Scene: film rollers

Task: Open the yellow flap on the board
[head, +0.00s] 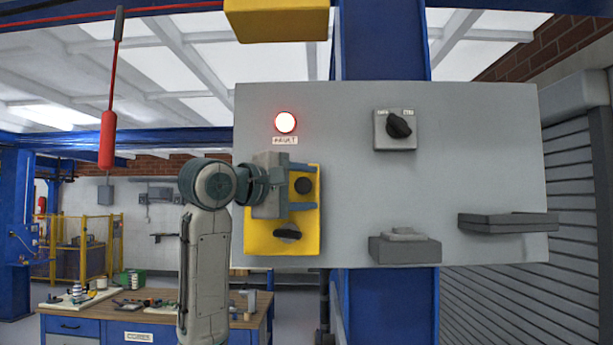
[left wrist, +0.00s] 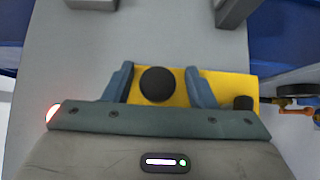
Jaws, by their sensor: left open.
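The yellow flap (head: 262,236) is a tall plate on the left part of the grey board (head: 345,200), below a lit red lamp (head: 285,122). A round black knob (head: 303,186) is on its upper part, and a black turn handle (head: 287,233) is on its lower part. The flap also shows in the left wrist view (left wrist: 215,88). My left gripper (head: 302,188) is open in front of the flap, its fingers on either side of the round knob (left wrist: 157,83). I cannot tell whether they touch it. My left gripper hides part of the flap. My right gripper is not in view.
A selector switch (head: 395,129) is at the board's upper middle. A grey box (head: 404,250) and a grey ledge (head: 507,223) stick out lower right. A red pendant (head: 107,140) hangs at the left. A workbench (head: 80,325) stands behind at lower left.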

